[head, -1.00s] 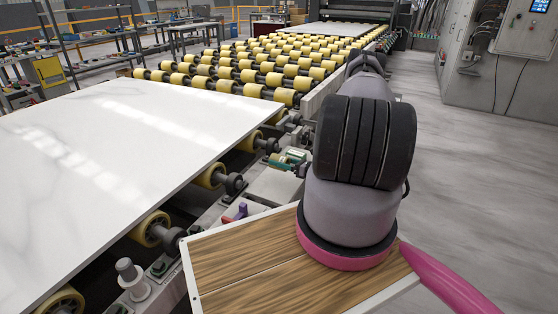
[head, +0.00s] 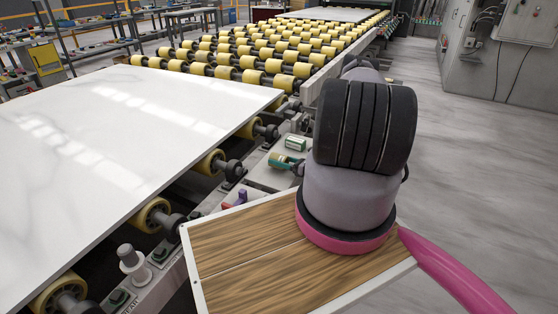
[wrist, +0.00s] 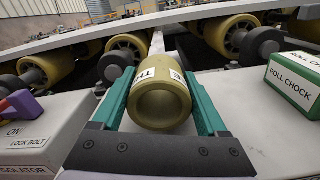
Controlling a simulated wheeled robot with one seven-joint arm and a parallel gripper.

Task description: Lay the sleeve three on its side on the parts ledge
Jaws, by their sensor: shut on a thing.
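The sleeve (wrist: 160,103) is a short olive-yellow cylinder with a dark round hollow in its near end. In the head view my gripper (head: 283,162) is over the ledge (head: 258,172), and the sleeve is hardly visible there.
A green roll chock box (wrist: 295,80) stands to the right in the wrist view. A lock bolt isolator box (wrist: 35,135) stands to the left. Yellow conveyor rollers (wrist: 128,45) and the white slab (head: 110,140) lie beyond. Bare ledge lies between sleeve and chock.

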